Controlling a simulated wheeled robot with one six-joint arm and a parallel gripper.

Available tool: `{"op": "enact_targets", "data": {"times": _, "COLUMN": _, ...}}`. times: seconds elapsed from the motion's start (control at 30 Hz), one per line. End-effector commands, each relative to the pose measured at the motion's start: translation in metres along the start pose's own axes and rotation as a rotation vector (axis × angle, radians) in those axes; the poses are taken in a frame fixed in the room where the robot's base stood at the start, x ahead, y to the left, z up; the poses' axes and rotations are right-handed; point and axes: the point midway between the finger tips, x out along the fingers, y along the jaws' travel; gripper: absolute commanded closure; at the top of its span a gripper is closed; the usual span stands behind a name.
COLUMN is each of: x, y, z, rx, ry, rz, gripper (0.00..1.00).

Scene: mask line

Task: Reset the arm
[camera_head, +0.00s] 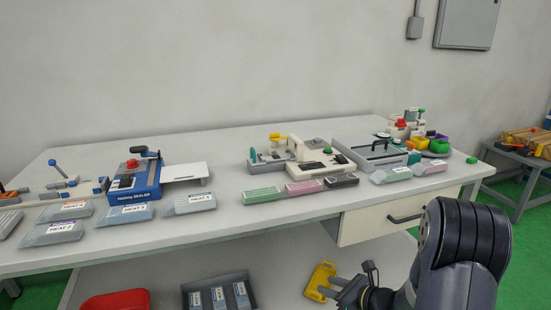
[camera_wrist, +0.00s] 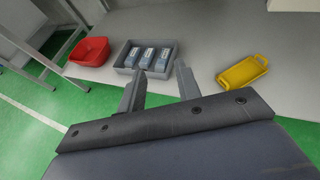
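My arm (camera_head: 460,255) reaches in from the lower right of the head view, in front of the workbench. My gripper (camera_head: 345,289) is low there, beside the yellow tray (camera_head: 320,281) in the picture, and partly hidden by my arm. In the wrist view my gripper (camera_wrist: 161,72) has its two fingers spread apart with nothing between them. Beyond the fingertips lies the grey bin (camera_wrist: 125,69) on the lower shelf. I see no contact between the fingers and any object.
A white workbench (camera_head: 130,250) bears sealing machines and labelled packs. Its drawer (camera_head: 375,226) is shut. On the shelf below are a red bin (camera_head: 115,301), a grey bin (camera_head: 190,287) with three labelled packs, and the yellow tray. Green floor (camera_wrist: 30,100) is open at left.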

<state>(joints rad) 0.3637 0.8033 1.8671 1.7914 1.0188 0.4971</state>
Motion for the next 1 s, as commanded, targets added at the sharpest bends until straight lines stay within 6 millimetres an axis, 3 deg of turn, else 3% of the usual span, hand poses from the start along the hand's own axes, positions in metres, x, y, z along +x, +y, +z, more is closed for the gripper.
{"op": "enact_targets", "data": {"times": 0.1, "x": -0.006, "y": -0.001, "z": 0.020, "rx": 0.009, "ry": 0.000, "rz": -0.020, "gripper": 0.68}}
{"op": "enact_targets", "data": {"times": 0.33, "x": -0.012, "y": -0.002, "z": 0.037, "rx": 0.020, "ry": 0.000, "rz": -0.047, "gripper": 0.68}}
{"op": "enact_targets", "data": {"times": 1.0, "x": -0.010, "y": 0.003, "z": 0.041, "rx": 0.013, "ry": 0.012, "rz": -0.043, "gripper": 0.68}}
